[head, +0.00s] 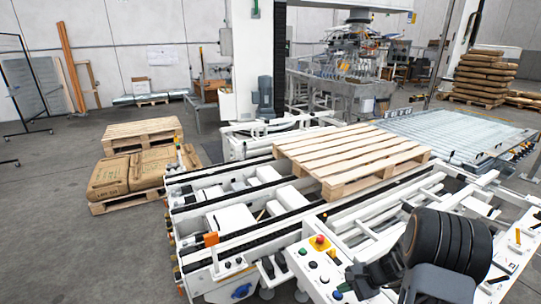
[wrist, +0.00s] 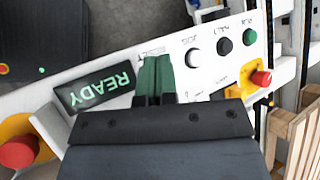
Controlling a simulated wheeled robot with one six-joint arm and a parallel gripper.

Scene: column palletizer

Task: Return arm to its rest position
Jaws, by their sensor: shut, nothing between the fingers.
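My gripper (wrist: 155,78) is shut and empty in the wrist view, its two green fingers together. The fingertips are over or close to the white control panel (wrist: 205,82), beside the READY display (wrist: 95,91). I cannot tell whether they touch the panel. White (wrist: 193,58), black (wrist: 224,46) and green (wrist: 249,36) buttons are to the right of the fingers. In the head view my dark arm is bent low at the lower right, with its end next to the control panel (head: 312,277); the fingers are hard to make out there.
A red button on yellow (head: 320,242) sits on the panel; a red knob (wrist: 261,78) shows in the wrist view. A wooden pallet (head: 352,160) lies on the conveyor (head: 215,235). Sacks (head: 108,178) on a pallet stand left. The left floor is open.

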